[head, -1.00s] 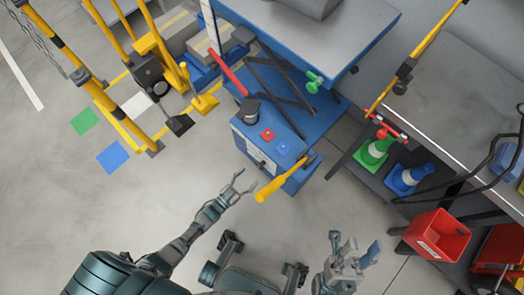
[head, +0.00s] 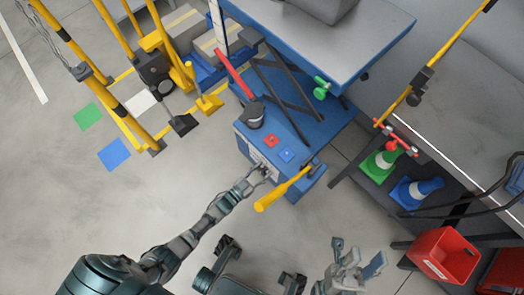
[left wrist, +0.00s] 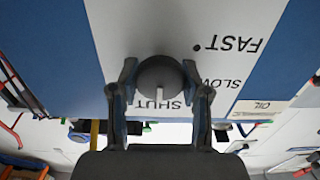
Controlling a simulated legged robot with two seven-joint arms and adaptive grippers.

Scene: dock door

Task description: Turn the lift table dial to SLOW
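The lift table dial is a dark round knob (left wrist: 160,77) in the left wrist view, on a white plate (left wrist: 210,25) reading FAST, SLOW and SHUT, upside down. A white mark at the knob's lower edge points at SHUT. My left gripper (left wrist: 159,82) is open, with one finger on each side of the knob; a narrow gap seems to show. In the head view my left gripper (head: 262,173) is at the front face of the blue lift table base (head: 305,130) and hides the dial. My right gripper (head: 357,262) is open and empty, low in the picture.
A yellow handle (head: 283,189) sticks out just right of my left gripper. Cones (head: 380,163) and a red bin (head: 443,255) stand right.

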